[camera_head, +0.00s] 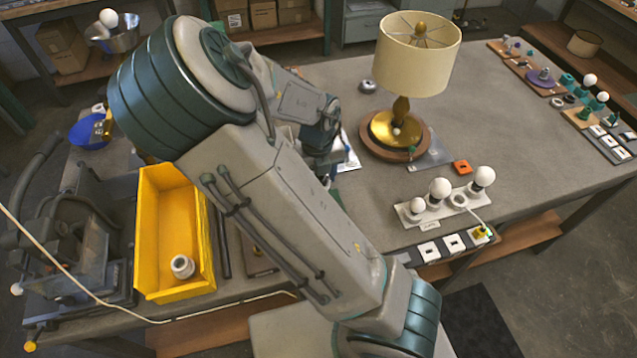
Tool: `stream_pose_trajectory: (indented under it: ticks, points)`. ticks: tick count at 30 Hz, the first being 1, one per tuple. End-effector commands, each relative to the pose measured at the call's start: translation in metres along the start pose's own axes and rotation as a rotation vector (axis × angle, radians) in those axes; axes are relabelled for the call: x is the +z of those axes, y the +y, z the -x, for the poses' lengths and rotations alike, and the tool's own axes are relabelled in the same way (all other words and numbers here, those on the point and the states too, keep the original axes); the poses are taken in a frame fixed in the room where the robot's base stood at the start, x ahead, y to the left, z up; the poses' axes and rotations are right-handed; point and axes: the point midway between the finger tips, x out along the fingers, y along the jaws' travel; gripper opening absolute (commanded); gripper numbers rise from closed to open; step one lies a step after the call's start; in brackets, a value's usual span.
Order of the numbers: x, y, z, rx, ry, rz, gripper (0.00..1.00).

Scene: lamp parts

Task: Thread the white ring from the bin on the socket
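A white ring (182,266) lies alone near the front end of the yellow bin (205,240), on its floor. A white socket strip (432,213) stands at the right front of the table. It bears several white bulbs and one empty round white socket (459,200). I cannot tell which socket the task means. My arm crosses the middle of the picture, and its wrist is over the table between the bin and the lamp. My gripper's fingers are hidden behind my own arm, so their opening and any held thing cannot be seen.
A lamp with a cream shade (418,55) and round wooden base (395,148) stands at the middle back. An orange block (462,167) lies near the strip. Small parts on boards (545,75) line the right edge. Dark equipment (70,240) stands left of the bin.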

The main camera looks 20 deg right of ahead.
Motion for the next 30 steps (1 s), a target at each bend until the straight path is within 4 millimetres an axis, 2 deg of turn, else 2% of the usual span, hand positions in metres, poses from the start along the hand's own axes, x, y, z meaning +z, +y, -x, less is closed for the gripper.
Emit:
stream_pose_trajectory:
  ticks: [3, 8, 20, 26, 27, 29, 30]
  points:
    - [-0.0004, -0.0001, -0.0007, -0.001, 0.001, -0.148, 0.19]
    - [-0.0005, -0.0004, -0.0008, 0.0, 0.001, -0.298, 0.19]
    - [-0.0005, -0.0003, -0.001, 0.0, 0.001, -0.344, 0.19]
    - [-0.001, -0.0009, -0.0016, -0.002, 0.001, -0.545, 0.19]
    - [-0.0008, -0.0008, -0.0013, 0.0, 0.001, -0.549, 0.64]
    - [-0.0008, -0.0008, -0.0013, 0.0, 0.001, -0.546, 0.81]
    - [-0.0008, -0.0009, -0.0013, 0.0, 0.001, -0.545, 0.81]
